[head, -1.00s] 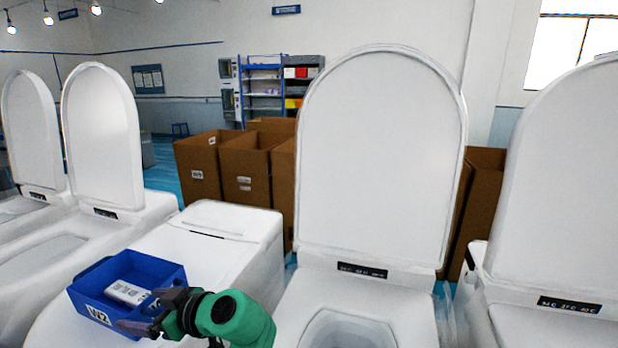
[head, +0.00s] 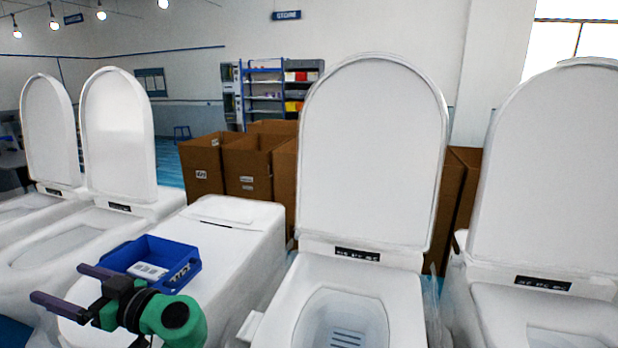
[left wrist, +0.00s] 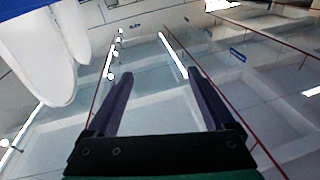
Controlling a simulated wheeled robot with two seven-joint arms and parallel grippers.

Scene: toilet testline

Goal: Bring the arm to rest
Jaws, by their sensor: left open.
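My left gripper (head: 72,288) is at the lower left of the head view, in front of the blue bin and apart from it. Its two dark fingers are spread and nothing is between them. In the left wrist view the open fingers (left wrist: 157,100) point up toward the ceiling, with only walls and lights beyond. The green and black wrist of my left arm comes in at the bottom of the head view. My right gripper is not in view.
A blue bin (head: 187,280) holding a white item (head: 148,271) sits on a closed white unit (head: 235,240). Toilets with raised lids stand left, centre (head: 372,150) and right (head: 550,170). Cardboard boxes (head: 249,170) and shelves (head: 264,95) are behind.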

